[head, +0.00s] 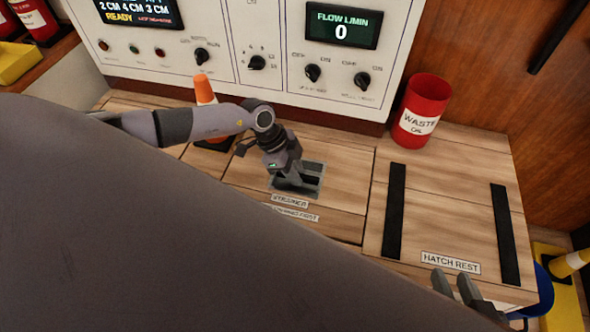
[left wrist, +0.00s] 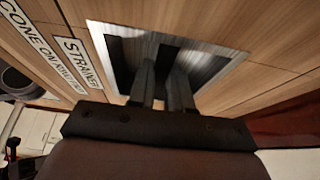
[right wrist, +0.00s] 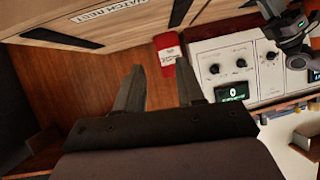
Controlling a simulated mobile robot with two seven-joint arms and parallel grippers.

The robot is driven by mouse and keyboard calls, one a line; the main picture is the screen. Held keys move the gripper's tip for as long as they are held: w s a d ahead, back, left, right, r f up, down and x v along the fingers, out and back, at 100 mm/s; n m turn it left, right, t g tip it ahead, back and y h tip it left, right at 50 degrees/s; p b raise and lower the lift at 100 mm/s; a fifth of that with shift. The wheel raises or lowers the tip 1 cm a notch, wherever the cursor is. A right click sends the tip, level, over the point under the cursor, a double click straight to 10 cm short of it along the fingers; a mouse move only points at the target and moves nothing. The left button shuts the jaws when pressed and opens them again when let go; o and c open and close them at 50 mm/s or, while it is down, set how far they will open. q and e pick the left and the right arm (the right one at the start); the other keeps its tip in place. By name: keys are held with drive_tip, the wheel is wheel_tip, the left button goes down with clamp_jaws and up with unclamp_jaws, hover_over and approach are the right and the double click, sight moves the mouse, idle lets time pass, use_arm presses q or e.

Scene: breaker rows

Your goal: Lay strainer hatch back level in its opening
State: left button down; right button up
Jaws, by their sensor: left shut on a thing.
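The strainer hatch (head: 340,195) is a wooden panel with a metal-framed recess (head: 318,184), and it lies in its opening in the wooden deck. Its seams show as thin dark lines; I cannot tell whether it sits fully level. My left gripper (head: 287,172) reaches down into the recess and is shut on what seems to be the hatch's grip, mostly hidden by the fingers. In the left wrist view the fingers (left wrist: 162,78) stand inside the metal frame (left wrist: 222,72). My right gripper (head: 452,281) is open and empty near the hatch rest; its spread fingers show in the right wrist view (right wrist: 160,75).
The hatch rest, with two black strips (head: 395,210) (head: 505,235), is bare at the right. A red waste bin (head: 421,110) stands at the back right. An orange cone (head: 205,92) stands behind my left arm. A control panel (head: 340,65) rises behind the deck.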

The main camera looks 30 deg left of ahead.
use_arm(q)
drive_tip(key=shift+w+f, duration=0.1)
drive_tip(key=shift+f, duration=0.05)
drive_tip(key=c, duration=1)
unclamp_jaws()
drive_tip(key=shift+o, duration=0.2)
drive_tip(key=shift+s+f, duration=0.2)
drive_tip(key=shift+f, duration=0.05)
drive_tip(key=p+v, duration=0.2)
drive_tip(key=v, duration=0.4)
drive_tip(key=shift+w+r+p, duration=0.1)
drive_tip(key=shift+r+p, duration=0.15)
drive_tip(key=shift+p, duration=0.15)
drive_tip(key=shift+a+r, duration=0.25)
drive_tip(key=shift+r, duration=0.25)
use_arm(e)
drive_tip(key=shift+s+d+r+h, duration=0.35)
drive_tip(key=shift+d+r+h, duration=0.1)
drive_tip(key=shift+d, duration=0.3)
use_arm(q)
drive_tip(key=shift+d, duration=0.1)
